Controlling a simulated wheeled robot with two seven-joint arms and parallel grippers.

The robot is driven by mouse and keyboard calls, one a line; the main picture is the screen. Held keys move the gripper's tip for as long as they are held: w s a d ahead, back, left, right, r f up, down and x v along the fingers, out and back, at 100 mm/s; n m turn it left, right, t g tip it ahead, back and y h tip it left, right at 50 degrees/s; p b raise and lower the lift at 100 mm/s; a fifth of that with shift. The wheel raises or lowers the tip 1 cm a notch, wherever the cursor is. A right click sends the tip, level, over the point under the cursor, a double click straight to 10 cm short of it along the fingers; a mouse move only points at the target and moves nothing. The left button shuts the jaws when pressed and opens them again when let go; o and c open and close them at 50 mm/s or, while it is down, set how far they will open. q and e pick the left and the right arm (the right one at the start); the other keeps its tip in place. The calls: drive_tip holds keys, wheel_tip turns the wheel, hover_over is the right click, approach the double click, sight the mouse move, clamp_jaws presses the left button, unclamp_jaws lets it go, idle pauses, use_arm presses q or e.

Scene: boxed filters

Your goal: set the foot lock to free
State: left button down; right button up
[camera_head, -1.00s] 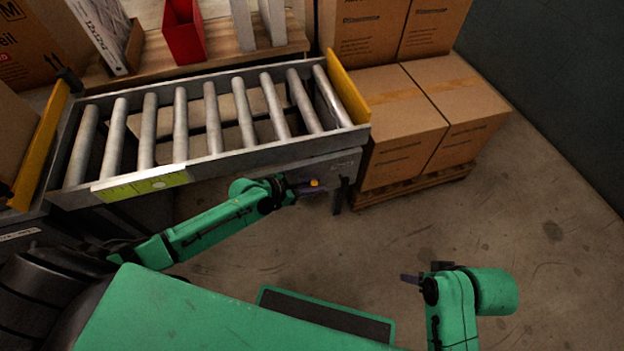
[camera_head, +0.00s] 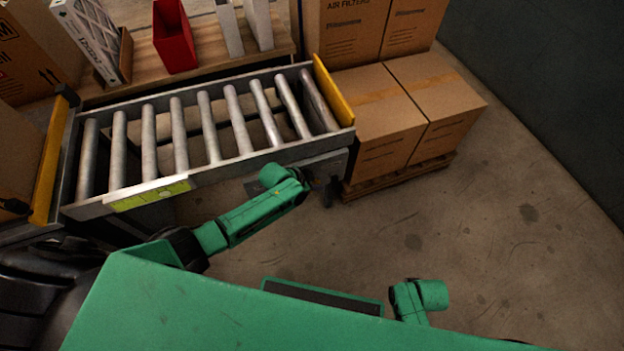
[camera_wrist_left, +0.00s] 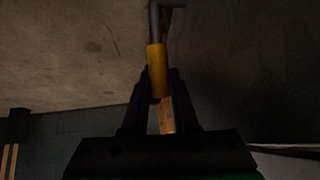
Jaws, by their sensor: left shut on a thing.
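The foot lock's lever shows in the left wrist view as a grey bent rod with a yellow grip (camera_wrist_left: 157,68). My left gripper (camera_wrist_left: 159,85) is shut on the yellow grip, one dark finger on each side. In the head view, my left gripper (camera_head: 318,187) is at the right end of the conveyor's side, below the rollers. There my own green wrist and dark gripper hide most of the lever, and its setting cannot be read. My right arm shows at the lower right, but its gripper is out of view.
The roller conveyor (camera_head: 250,150) has yellow end plates and a yellow-green label on its front rail. Cardboard boxes (camera_head: 385,115) on a pallet stand close to its right end. A wooden shelf behind holds a red bin (camera_head: 174,38). The floor at the right is clear.

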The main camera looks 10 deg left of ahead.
use_arm(q)
drive_tip(key=shift+w+d+f+g+y, duration=0.2)
drive_tip(key=shift+w+d+g+y, duration=0.1)
drive_tip(key=shift+d+y, duration=0.15)
drive_tip(key=shift+d+f+g+y, duration=0.1)
drive_tip(key=shift+f+g+y, duration=0.1)
drive_tip(key=shift+g+y, duration=0.15)
drive_tip(key=c, duration=1)
unclamp_jaws()
drive_tip(key=shift+f, duration=0.1)
